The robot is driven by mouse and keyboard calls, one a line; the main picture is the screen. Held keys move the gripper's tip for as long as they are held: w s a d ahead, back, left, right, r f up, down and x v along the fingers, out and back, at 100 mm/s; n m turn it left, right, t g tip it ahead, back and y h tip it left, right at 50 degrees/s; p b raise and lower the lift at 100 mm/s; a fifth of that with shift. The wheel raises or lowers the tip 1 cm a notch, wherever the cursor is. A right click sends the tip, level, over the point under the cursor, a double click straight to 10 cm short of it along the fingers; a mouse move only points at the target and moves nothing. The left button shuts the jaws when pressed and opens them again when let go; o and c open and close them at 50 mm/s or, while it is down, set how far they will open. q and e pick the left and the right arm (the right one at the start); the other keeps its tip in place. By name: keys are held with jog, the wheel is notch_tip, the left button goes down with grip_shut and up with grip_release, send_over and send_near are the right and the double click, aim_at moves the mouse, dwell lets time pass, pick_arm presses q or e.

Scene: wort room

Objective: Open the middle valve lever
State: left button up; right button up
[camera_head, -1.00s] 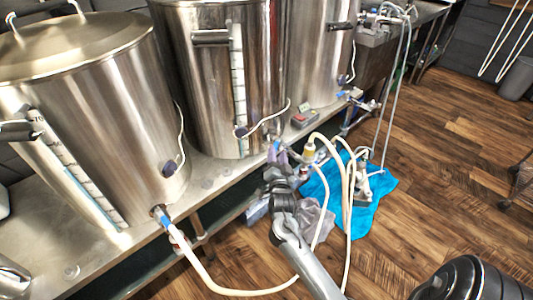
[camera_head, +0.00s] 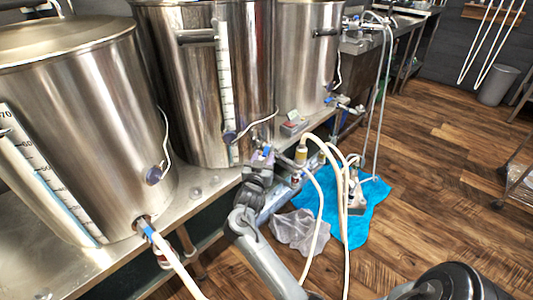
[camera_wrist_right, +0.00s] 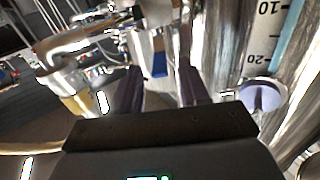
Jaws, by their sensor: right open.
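The middle kettle (camera_head: 190,100) is a tall steel vessel with a valve low on its front right. The middle valve lever (camera_head: 267,151) is a small blue handle there, largely hidden by my right gripper (camera_head: 262,159). In the right wrist view the blue lever (camera_wrist_right: 160,65) hangs down between the two purple-grey fingers of my right gripper (camera_wrist_right: 160,80). The fingers are open, with a gap either side of the lever; contact is not visible. My left gripper is not in view.
The left kettle (camera_head: 80,130) has a blue-handled valve (camera_head: 145,229) with a pale hose. The right kettle (camera_head: 305,65) stands farther back. Pale hoses (camera_head: 345,215) loop beside my right arm to a pump on a blue towel (camera_head: 370,210). A grey cloth (camera_head: 298,230) lies nearby. Wooden floor is open at right.

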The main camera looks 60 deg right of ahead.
aim_at(266, 150)
jog(key=b+x, duration=0.1)
jog(key=x, duration=0.2)
jog(key=shift+w+d+f, duration=0.1)
jog(key=shift+w+d, duration=0.05)
jog(key=shift+d, duration=0.25)
jog(key=shift+b+x, duration=0.5)
jog(key=shift+x, duration=0.3)
jog(key=shift+a, duration=0.1)
grip_shut()
